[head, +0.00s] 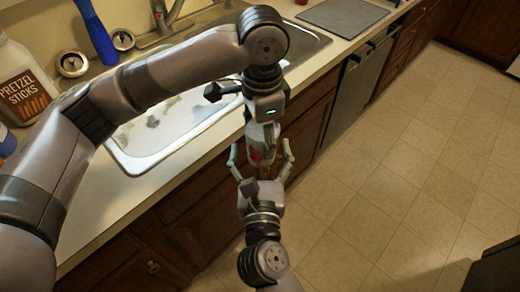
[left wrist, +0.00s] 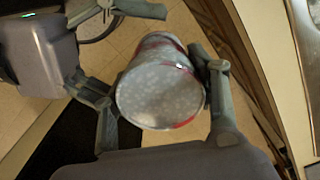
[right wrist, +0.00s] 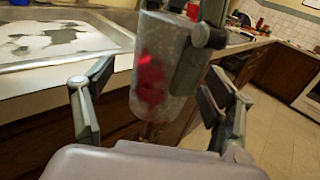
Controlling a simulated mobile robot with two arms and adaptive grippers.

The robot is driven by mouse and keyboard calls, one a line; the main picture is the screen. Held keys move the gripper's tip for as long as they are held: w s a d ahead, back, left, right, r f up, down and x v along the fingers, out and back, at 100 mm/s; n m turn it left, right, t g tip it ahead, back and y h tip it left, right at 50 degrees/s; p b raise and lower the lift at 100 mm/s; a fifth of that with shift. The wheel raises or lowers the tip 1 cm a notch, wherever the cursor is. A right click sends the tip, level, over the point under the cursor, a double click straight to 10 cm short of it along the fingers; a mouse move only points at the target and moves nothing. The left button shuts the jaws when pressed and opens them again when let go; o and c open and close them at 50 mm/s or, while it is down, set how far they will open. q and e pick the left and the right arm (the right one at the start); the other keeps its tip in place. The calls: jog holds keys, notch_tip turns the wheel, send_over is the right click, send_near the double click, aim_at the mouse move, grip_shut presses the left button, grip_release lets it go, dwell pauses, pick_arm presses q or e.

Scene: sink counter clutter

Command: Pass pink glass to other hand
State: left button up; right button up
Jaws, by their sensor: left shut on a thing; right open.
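The pink glass (head: 262,148), greyish and speckled with pink-red patches, is in front of the counter, above the floor. My left gripper (head: 263,126) is shut on it from above; in the left wrist view the fingers press both sides of the glass (left wrist: 162,90). My right gripper (head: 261,164) comes up from below, open, with one finger on each side of the lower glass. In the right wrist view the glass (right wrist: 158,75) hangs between these spread fingers, with gaps at both sides. A left-gripper finger hides part of its right side.
The sink (head: 150,150) and counter edge lie just behind and left of the grippers. A pretzel sticks jar (head: 22,85) and a blue bottle (head: 95,32) stand at the back left. A dark mat (head: 345,16) lies beyond the sink.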

jog(key=shift+w, duration=0.1)
jog(key=shift+c, duration=0.2)
jog(key=c, duration=0.5)
pick_arm(q)
jog(key=shift+s+d, duration=0.1)
jog(key=shift+d, duration=0.05)
pick_arm(e)
jog(key=shift+a, duration=0.2)
jog(key=c, duration=0.8)
pick_arm(q)
jog(key=o, duration=1.1)
pick_arm(e)
jog(key=shift+r, duration=0.1)
jog(key=shift+c, duration=0.8)
pick_arm(q)
jog(key=o, duration=0.4)
pick_arm(e)
jog(key=shift+d, duration=0.15)
